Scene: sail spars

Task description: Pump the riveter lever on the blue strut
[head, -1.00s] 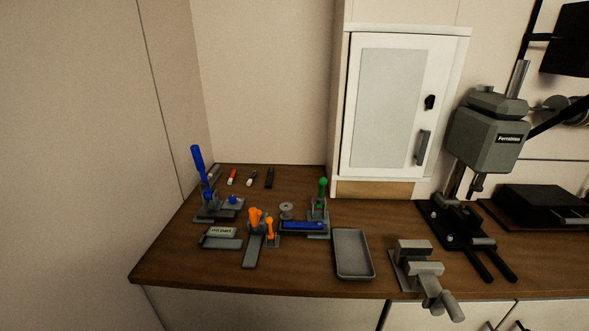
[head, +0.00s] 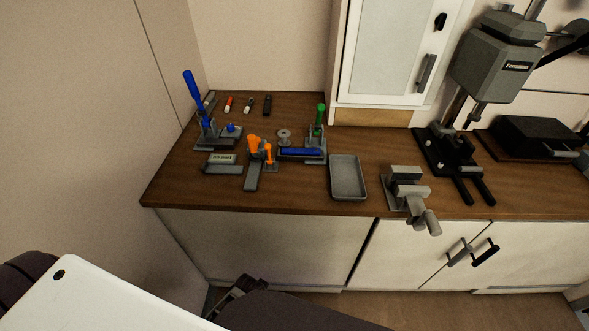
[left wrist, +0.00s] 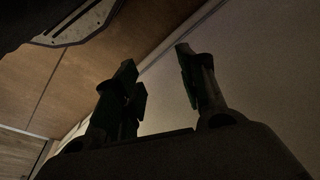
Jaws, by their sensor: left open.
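A blue strut (head: 300,153) lies on the bench at the base of a grey tool with an upright green-tipped lever (head: 320,115). A second grey tool with a tall, leaning blue lever (head: 195,95) stands at the left end of the bench. I cannot tell from the frames which tool is the riveter. In the left wrist view my left gripper (left wrist: 157,68) is open, with nothing between its fingers, and no bench tools show there. In the head view dark parts of my own arm show at the bottom, below the bench edge. My right gripper is not in view.
An orange-handled tool (head: 254,150) stands between the two lever tools. A grey tray (head: 347,178) and a vise (head: 408,190) sit to the right. A drill press (head: 492,65) stands farther right. A white cabinet (head: 385,50) rises behind. The bench's front left is clear.

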